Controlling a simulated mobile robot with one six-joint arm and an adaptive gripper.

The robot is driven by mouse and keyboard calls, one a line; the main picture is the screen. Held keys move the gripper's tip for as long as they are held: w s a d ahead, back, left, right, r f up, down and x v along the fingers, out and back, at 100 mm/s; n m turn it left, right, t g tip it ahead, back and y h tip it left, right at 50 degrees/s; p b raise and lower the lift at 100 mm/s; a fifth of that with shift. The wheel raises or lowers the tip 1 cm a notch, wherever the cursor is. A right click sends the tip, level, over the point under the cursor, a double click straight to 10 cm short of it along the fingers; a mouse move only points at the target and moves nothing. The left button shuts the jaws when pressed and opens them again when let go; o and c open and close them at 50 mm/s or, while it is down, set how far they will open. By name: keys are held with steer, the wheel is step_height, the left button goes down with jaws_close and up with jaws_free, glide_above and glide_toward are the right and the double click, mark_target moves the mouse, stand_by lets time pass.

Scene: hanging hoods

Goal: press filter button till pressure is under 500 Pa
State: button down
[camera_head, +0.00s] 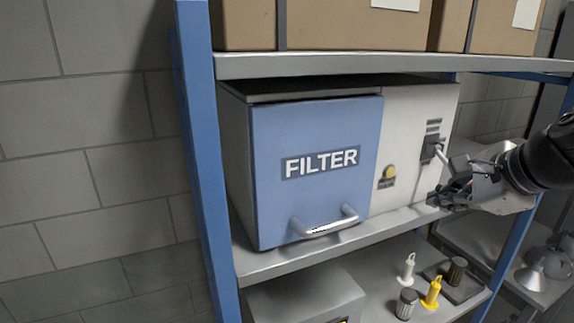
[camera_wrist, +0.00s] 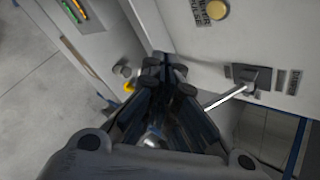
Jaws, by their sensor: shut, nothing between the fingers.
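The filter unit is a pale box with a blue door (camera_head: 315,190) marked FILTER, on the middle shelf. A round yellow button (camera_head: 390,172) sits on its pale front panel, right of the door, above a small dark label. In the wrist view the button (camera_wrist: 216,9) is at the top edge. My gripper (camera_head: 437,197) is shut and empty, in front of the panel, right of and below the button and apart from it. In the wrist view its closed fingers (camera_wrist: 168,78) point below the button. No readable pressure value shows.
A dark switch mount (camera_head: 431,148) with a metal lever (camera_wrist: 226,98) sticks out near my gripper. The door handle (camera_head: 325,222) protrudes. A lower box carries green and orange strips (camera_wrist: 75,10). A blue post (camera_head: 205,160) bounds the left.

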steer(key=w+a+p, duration=0.2)
steer(key=w+a, duration=0.1)
steer(key=w, duration=0.4)
steer(key=shift+w+p, duration=0.3)
stand_by(1.2)
steer(key=shift+w+a+p, duration=0.2)
steer(key=shift+w+p, duration=0.1)
steer(key=shift+w, duration=0.1)
steer(key=shift+w+a, duration=0.1)
steer(key=shift+w, duration=0.25)
stand_by(0.6)
steer(key=shift+s, duration=0.1)
steer(key=shift+s+d, duration=0.25)
steer(key=shift+s, duration=0.45)
steer(key=shift+s+d+b, duration=0.25)
steer(key=shift+s+d, duration=0.05)
steer(key=shift+s, duration=0.5)
steer(key=shift+s+d+b, duration=0.25)
steer(key=shift+s+b, duration=0.05)
steer(key=shift+s, duration=0.45)
steer(key=shift+s+d+b, duration=0.25)
steer(key=shift+s+d, duration=0.05)
steer(key=shift+s, duration=0.5)
